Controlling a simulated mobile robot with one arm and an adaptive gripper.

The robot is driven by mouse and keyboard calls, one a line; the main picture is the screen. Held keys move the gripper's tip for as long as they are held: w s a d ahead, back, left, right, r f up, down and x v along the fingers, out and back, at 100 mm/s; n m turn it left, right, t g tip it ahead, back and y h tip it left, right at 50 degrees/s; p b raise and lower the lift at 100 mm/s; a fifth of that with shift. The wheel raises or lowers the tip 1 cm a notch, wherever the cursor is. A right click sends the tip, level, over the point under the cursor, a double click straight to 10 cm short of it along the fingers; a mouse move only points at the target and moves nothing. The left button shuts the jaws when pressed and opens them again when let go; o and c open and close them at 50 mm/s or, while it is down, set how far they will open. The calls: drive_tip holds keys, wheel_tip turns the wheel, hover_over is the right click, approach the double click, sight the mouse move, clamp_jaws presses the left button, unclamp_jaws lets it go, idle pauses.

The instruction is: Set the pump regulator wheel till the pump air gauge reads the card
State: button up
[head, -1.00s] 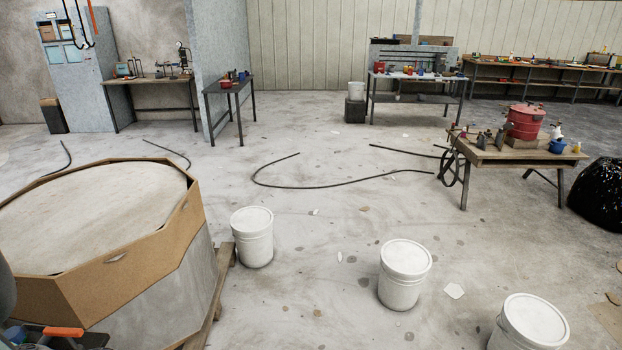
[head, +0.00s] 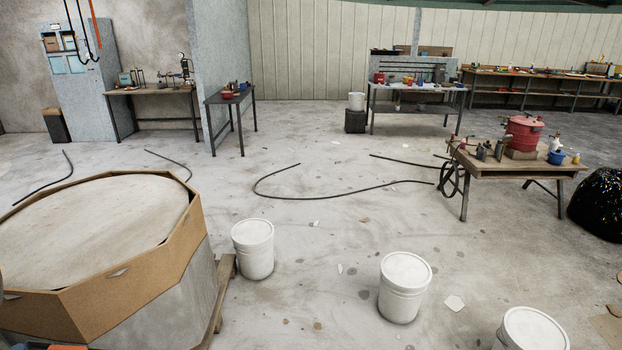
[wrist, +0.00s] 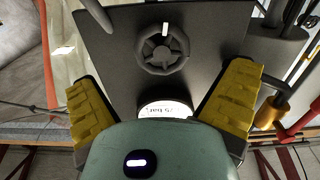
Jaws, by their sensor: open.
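In the wrist view a dark grey panel carries a grey spoked wheel (wrist: 162,49) with a white mark at its top. Below the wheel is a round white gauge face (wrist: 165,109), partly hidden by my gripper's body. Part of its lettering shows, ending in "bar"; I cannot make out a needle or the full number. My gripper (wrist: 163,82) is open, its yellow-padded fingers spread either side of the gauge and below the wheel, holding nothing. I cannot pick out the card in either view.
In the wrist view, red and yellow-handled parts (wrist: 270,112) lie right of the panel. In the head view, a large octagonal mould (head: 125,290) stands at left, white buckets (head: 253,250) stand ahead, and a hose (head: 330,196) lies on open floor. A wooden table (head: 515,168) stands at right.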

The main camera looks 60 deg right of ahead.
drive_tip(key=shift+b+x, duration=0.4)
drive_tip(key=shift+x, duration=2.65)
drive_tip(key=c, duration=1.1)
